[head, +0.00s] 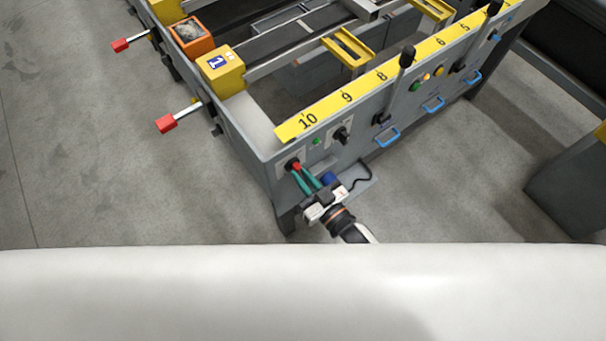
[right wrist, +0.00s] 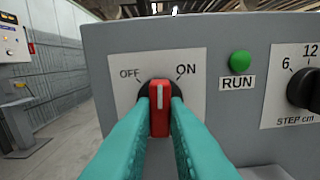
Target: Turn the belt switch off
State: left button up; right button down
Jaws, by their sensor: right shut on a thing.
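The belt switch is a red knob (right wrist: 159,111) with a white line, on a white plate (right wrist: 195,96) marked OFF at upper left and ON at upper right. The white line points about straight up, between the two words. My right gripper (head: 301,175) is shut on the knob, with one teal finger on each side of it. The knob also shows as a small red spot in the head view (head: 296,166), at the near left end of the grey panel. My left gripper is not in view.
Right of the switch are a green RUN lamp (right wrist: 240,62) and a black STEP knob (right wrist: 305,88). A yellow numbered scale (head: 355,86) runs along the table's top edge. Black levers (head: 406,58) and blue handles (head: 387,137) stick out farther along. Red-ended handles (head: 167,124) jut out left.

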jog(key=n, duration=0.4)
jog(key=shift+n, duration=2.9)
jog(key=c, duration=1.4)
grip_release()
jog(key=shift+c, duration=0.2)
jog(key=shift+s+d, duration=0.1)
jog(key=shift+d, duration=0.05)
jog(key=b+v, duration=0.1)
jog(key=v, duration=1)
jog(key=shift+s+d, duration=0.2)
jog(key=shift+s, duration=0.15)
